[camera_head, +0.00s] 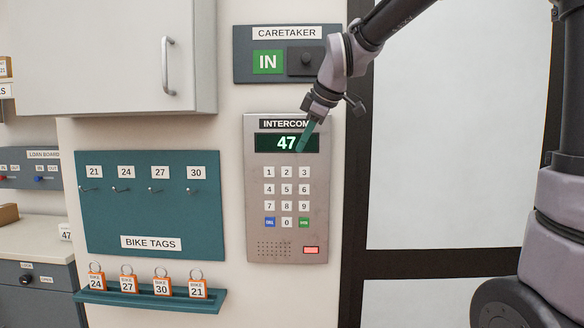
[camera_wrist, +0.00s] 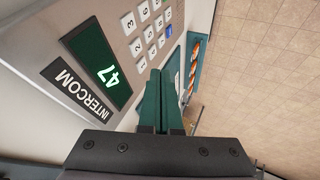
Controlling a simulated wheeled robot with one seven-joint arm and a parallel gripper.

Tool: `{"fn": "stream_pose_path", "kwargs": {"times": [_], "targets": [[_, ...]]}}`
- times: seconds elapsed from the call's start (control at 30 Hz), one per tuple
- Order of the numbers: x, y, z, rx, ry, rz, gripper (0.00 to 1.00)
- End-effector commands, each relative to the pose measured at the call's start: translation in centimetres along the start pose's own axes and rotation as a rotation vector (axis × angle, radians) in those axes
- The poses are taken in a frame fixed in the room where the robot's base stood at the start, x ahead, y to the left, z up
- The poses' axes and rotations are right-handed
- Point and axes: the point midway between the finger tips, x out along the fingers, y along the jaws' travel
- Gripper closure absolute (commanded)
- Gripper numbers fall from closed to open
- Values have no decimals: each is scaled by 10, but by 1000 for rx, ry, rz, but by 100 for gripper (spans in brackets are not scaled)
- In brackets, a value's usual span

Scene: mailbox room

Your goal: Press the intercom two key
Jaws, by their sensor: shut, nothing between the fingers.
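The intercom (camera_head: 258,190) is a grey panel on the wall with a green-lit display (camera_head: 265,145) reading 47 and a keypad below it. Its two key (camera_head: 287,172) is a small white square in the middle of the top key row; it also shows in the wrist view (camera_wrist: 136,46). My gripper (camera_head: 301,149) is shut and empty, its teal fingers pointing down in front of the display's right end, just above the keypad. In the wrist view my gripper (camera_wrist: 161,74) points past the one key (camera_wrist: 141,63). Contact with the panel cannot be told.
The caretaker panel (camera_head: 285,52) is above the intercom. A bike tags board (camera_head: 140,222) hangs to the left, with a shelf (camera_head: 150,300) of orange tags beneath. A grey cabinet (camera_head: 110,50) juts out at upper left. A dark frame (camera_head: 357,200) stands right of the intercom.

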Motion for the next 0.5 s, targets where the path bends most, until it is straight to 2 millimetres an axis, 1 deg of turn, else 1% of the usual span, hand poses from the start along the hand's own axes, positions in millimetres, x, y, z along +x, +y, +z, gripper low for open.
{"fn": "stream_pose_path", "kwargs": {"times": [0.13,0.23,0.5], "targets": [[9,0,1,-1,-2,-2,100],[24,-1,1,-1,-2,-4,100],[82,-2,0,-1,-1,-7,100]]}}
